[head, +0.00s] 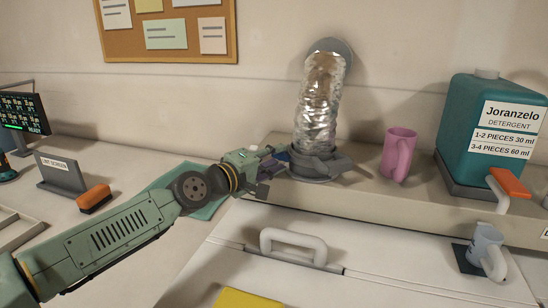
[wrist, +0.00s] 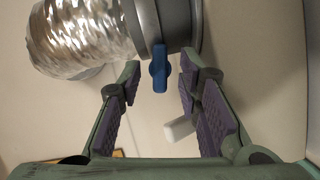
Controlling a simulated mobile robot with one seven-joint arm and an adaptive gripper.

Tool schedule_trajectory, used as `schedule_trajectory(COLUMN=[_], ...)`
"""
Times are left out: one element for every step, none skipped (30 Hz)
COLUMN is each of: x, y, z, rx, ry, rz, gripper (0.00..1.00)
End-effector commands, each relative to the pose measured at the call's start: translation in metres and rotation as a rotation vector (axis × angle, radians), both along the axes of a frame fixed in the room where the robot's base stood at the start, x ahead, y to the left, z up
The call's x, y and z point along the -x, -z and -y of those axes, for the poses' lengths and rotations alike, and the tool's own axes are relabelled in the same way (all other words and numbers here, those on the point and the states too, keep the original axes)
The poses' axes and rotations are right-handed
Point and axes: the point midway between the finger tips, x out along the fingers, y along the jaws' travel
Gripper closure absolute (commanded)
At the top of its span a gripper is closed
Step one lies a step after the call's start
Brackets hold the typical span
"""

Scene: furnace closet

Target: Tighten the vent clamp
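A crinkled silver vent duct (head: 319,105) rises from a grey collar (head: 318,166) on the ledge and bends into the wall. In the wrist view the duct (wrist: 80,38) meets the grey clamp band (wrist: 151,22), which has a blue thumb-screw (wrist: 159,68) sticking out. My gripper (head: 274,164) is beside the duct's base, on its left. In the wrist view my gripper (wrist: 160,80) is open. The blue screw's end lies between the two fingertips in the picture, with space showing on both sides. The head view does not show the screw clearly.
A pink mug (head: 397,155) and a teal detergent jug (head: 486,130) stand right of the duct on the ledge. A lid with a white handle (head: 293,245) is in front. An orange-topped brush (head: 94,198) and a small sign (head: 60,173) are at left.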

Motion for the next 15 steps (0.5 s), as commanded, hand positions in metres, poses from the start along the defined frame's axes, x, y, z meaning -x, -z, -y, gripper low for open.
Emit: schedule_trajectory(x=[0.0001,0.0001,0.0002,0.0002,0.0003,0.0003,0.0003,0.0003,0.0003,0.0003,0.0003,0.0004,0.0004,0.0004,0.0004], y=[0.0001,0.0001,0.0001,0.0001,0.0001,0.0001,0.0,0.0,0.0,0.0,0.0,0.0,0.0,0.0,0.0], z=[-0.0001,-0.0001,-0.0001,-0.0001,-0.0001,-0.0001,-0.0001,-0.0001,-0.0001,-0.0001,-0.0001,0.0,-0.0002,-0.0001,-0.0001], rx=[0.0,0.0,0.0,0.0,0.0,0.0,0.0,0.0,0.0,0.0,0.0,0.0,0.0,0.0,0.0], ry=[0.0,0.0,0.0,0.0,0.0,0.0,0.0,0.0,0.0,0.0,0.0,0.0,0.0,0.0,0.0], rz=[0.0,0.0,0.0,0.0,0.0,0.0,0.0,0.0,0.0,0.0,0.0,0.0,0.0,0.0,0.0], gripper=[0.68,0.7,0.72,0.74,0.76,0.79,0.81,0.83,0.86,0.88,0.9,0.92,0.94,0.96,0.99])
